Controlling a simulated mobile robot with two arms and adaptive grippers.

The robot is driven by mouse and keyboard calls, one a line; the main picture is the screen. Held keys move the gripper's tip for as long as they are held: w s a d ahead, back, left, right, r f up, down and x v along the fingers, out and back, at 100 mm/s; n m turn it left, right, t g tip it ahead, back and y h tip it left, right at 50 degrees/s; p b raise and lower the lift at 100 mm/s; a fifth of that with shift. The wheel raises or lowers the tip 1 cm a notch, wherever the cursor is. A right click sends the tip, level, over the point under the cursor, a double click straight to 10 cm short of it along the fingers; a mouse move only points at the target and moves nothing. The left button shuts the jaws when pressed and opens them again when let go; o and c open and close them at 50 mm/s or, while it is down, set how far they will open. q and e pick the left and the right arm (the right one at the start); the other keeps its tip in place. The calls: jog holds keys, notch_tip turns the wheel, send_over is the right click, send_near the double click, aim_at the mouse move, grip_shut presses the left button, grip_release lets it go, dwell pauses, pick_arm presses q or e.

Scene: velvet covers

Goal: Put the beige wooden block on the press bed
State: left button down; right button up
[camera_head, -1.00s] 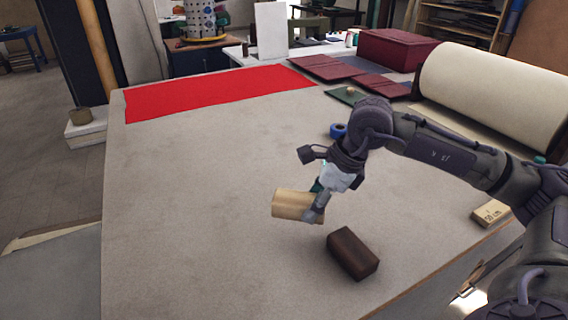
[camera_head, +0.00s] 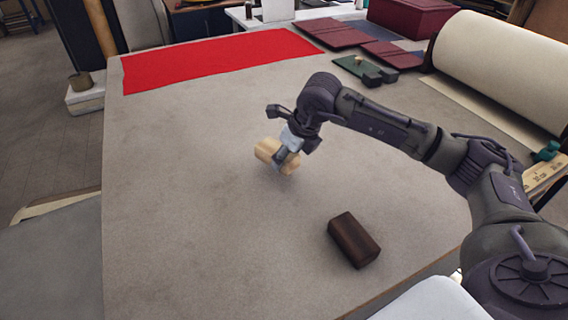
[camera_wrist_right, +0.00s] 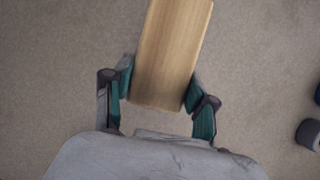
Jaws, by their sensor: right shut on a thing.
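The beige wooden block (camera_head: 264,149) is held by my right gripper (camera_head: 282,160) over the middle of the grey worktable (camera_head: 190,220). A soft shadow lies just below it, so it seems a little above the surface. In the right wrist view, the block (camera_wrist_right: 172,50) sits between the two teal-padded fingers of the right gripper (camera_wrist_right: 158,84), which are shut on its sides. Its far end runs out of the top of that view. My left gripper is not in view. I cannot make out a press bed in these views.
A dark brown block (camera_head: 353,240) lies on the table nearer me. Red cloth (camera_head: 215,60) covers the far left. Maroon covers (camera_head: 335,33), a green piece with small dark blocks (camera_head: 375,77) and a large cream roll (camera_head: 500,70) are at the far right. The left-middle is clear.

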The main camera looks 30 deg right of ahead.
aim_at(284, 179)
jog(key=shift+w+a+f, duration=0.1)
jog(key=shift+w+f, duration=0.05)
jog(key=shift+w, duration=0.05)
jog(key=shift+f+p, duration=0.55)
jog(key=shift+f, duration=1.45)
jog(key=shift+f, duration=0.15)
jog(key=o, duration=1.4)
jog(key=shift+c, duration=0.2)
